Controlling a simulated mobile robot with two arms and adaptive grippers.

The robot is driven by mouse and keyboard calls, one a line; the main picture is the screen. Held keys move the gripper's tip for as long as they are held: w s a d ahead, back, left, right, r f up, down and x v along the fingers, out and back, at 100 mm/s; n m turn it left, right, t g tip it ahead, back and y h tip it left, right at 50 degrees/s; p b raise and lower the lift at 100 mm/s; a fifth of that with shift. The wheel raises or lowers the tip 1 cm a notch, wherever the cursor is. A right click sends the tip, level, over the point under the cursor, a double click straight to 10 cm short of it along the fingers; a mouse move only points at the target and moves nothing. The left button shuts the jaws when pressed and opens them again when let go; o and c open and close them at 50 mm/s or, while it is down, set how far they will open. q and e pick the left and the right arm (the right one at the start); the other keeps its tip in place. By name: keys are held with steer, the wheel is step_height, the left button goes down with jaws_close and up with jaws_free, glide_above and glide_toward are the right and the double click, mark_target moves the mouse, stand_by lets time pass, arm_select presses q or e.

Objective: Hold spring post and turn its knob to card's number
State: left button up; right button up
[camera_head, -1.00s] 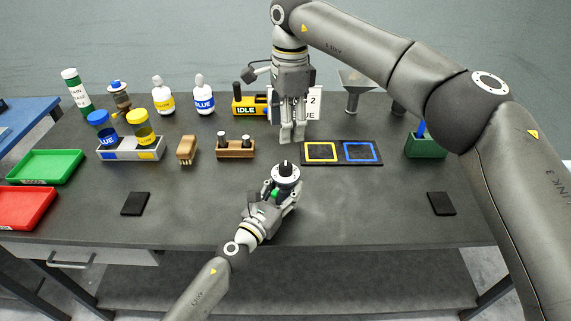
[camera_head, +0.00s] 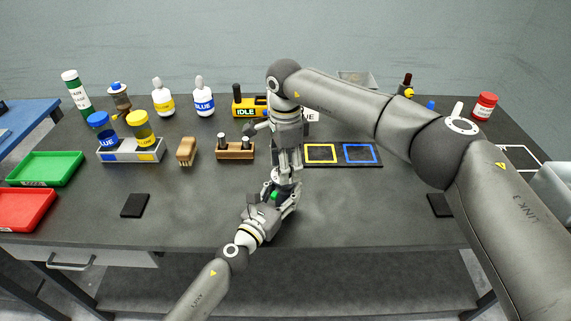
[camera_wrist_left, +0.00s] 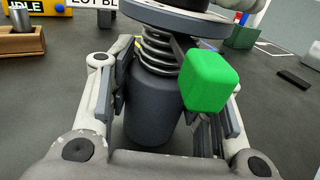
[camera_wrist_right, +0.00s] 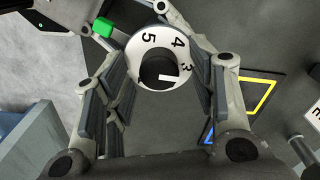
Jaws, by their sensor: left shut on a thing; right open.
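The spring post (camera_wrist_left: 152,105) is a dark upright cylinder with a coil spring under a round top. A green block (camera_wrist_left: 211,80) sticks out beside it; it also shows in the head view (camera_head: 275,196). My left gripper (camera_head: 284,194) is shut on the post near the table's front middle. The post's dark knob (camera_wrist_right: 158,72) sits in a white numbered dial (camera_wrist_right: 149,47); 5, 4 and 3 are readable. My right gripper (camera_wrist_right: 164,78) is open above the post, fingers on either side of the dial. The card (camera_head: 312,116) is mostly hidden behind my right arm.
A black tray with yellow and blue squares (camera_head: 341,163) lies right of the post. Bottles and a yellow IDLE device (camera_head: 248,108) line the back. The left front is mostly clear.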

steer(key=c, duration=1)
steer(key=shift+m, duration=0.3)
steer(key=m, duration=0.5)
arm_select(q)
steer(key=shift+d, duration=0.1)
arm_select(e)
steer(key=m, duration=0.6)
steer(key=shift+c, duration=0.2)
steer(key=o, duration=1)
